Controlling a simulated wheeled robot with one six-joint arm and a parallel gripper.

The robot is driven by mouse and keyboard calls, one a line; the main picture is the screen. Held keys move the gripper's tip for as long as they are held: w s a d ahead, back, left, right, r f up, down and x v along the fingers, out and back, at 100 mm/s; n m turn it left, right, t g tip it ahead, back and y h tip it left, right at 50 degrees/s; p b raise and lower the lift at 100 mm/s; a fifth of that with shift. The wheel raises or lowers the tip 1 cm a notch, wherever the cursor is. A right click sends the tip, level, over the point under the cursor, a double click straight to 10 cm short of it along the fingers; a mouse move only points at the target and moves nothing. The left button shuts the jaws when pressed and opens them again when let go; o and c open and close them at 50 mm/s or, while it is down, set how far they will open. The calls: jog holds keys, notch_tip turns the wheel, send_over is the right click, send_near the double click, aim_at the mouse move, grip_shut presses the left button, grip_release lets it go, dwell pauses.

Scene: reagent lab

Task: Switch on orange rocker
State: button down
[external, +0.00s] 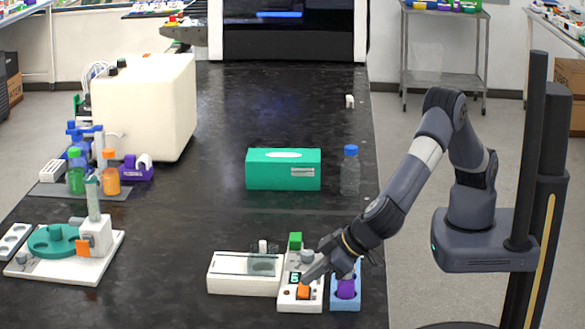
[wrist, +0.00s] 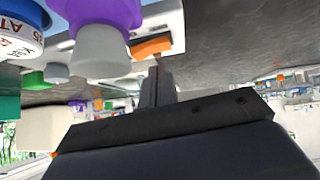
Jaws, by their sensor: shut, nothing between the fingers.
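The orange rocker (external: 303,291) sits on the near part of a white device (external: 286,296), which also has a small green digit display (external: 295,278). In the wrist view the orange rocker (wrist: 152,47) is just beyond my fingertips and looks tilted. My gripper (external: 308,277) is shut and empty, reaching in from the right with its tip right at the rocker. In the wrist view the closed fingers of my gripper (wrist: 157,66) point at the rocker; I cannot tell whether they touch it. The gripper partly covers the device in the external view.
A blue holder with a purple-topped item (external: 346,288) stands close right of the device. A white box with a clear lid (external: 243,274) adjoins it on the left. A green box (external: 283,170) and a blue-capped bottle (external: 350,170) stand behind. The bench middle is clear.

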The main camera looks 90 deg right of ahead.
jog(key=shift+a+r, duration=0.25)
jog(key=shift+r, duration=0.95)
jog(key=b+v, duration=0.1)
jog(key=v, duration=0.9)
jog(key=shift+a, duration=0.2)
jog(key=shift+d, duration=0.1)
jog(key=shift+d+r+h, duration=0.15)
jog(key=shift+d+h, duration=0.15)
jog(key=shift+d, duration=0.2)
jog(key=p+x, duration=0.1)
jog(key=x, duration=0.9)
jog(key=shift+d, duration=0.1)
notch_tip(320, 180, down, 3)
jog(key=shift+s+d+r+p, duration=0.1)
jog(key=shift+d+r+p, duration=0.05)
jog(key=shift+p, duration=0.3)
jog(key=shift+d+f, duration=0.1)
jog(key=shift+f, duration=0.55)
